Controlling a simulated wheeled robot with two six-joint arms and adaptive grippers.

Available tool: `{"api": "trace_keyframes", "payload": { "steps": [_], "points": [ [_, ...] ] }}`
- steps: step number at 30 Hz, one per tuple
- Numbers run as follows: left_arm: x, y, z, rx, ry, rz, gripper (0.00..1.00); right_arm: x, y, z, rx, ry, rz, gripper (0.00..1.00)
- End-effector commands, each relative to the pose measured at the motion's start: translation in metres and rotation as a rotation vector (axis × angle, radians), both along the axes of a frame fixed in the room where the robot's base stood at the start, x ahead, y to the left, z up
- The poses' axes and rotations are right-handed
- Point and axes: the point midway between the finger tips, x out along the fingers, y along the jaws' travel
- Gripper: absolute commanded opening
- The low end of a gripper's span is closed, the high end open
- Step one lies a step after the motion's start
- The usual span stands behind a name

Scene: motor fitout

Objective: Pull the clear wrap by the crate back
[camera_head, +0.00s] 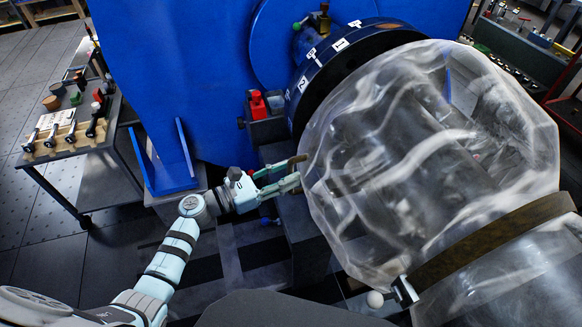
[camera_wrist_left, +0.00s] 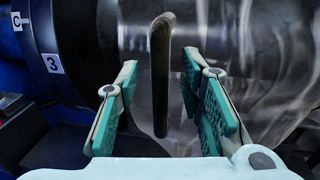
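The clear wrap (camera_head: 430,150) is a wrinkled, see-through sheet around a large grey cylinder on the right of the head view. Its left edge lies near a dark flange with numbered labels. A brown strap (camera_head: 495,240) with a metal buckle crosses the wrap at lower right. A brown pull tab (camera_wrist_left: 160,75) stands upright at the wrap's edge. My left gripper (camera_head: 292,179) is at that edge, fingers open. In the left wrist view, the tab is between the open fingers (camera_wrist_left: 160,110), with gaps on both sides. My right gripper is not in view. I cannot make out a crate.
A blue machine body (camera_head: 190,70) stands behind the flange (camera_head: 345,60). A red-capped fitting (camera_head: 258,105) sits just above my left gripper. A tool cart (camera_head: 75,140) is at left. Open floor shows at lower left.

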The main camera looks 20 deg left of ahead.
Motion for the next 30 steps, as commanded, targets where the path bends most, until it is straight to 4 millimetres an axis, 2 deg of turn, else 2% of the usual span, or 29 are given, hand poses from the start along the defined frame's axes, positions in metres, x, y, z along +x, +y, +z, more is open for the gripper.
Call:
{"api": "trace_keyframes", "payload": {
  "steps": [5, 13, 18, 20, 30],
  "points": [
    [0.013, -0.014, 0.0, 0.0, 0.0, 0.001, 0.35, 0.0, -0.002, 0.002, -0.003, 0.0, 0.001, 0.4],
    [0.014, -0.015, -0.001, 0.0, 0.001, 0.001, 0.35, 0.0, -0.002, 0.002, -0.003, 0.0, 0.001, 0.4],
    [0.014, -0.015, -0.001, 0.0, 0.001, 0.001, 0.08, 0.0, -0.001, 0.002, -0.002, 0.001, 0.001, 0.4],
    [0.014, -0.015, -0.001, 0.0, 0.001, 0.001, 0.0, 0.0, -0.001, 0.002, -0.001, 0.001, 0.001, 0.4],
    [0.014, -0.014, -0.001, 0.0, 0.001, 0.003, 0.0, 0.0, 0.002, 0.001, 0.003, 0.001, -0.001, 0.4]
  ]
}}
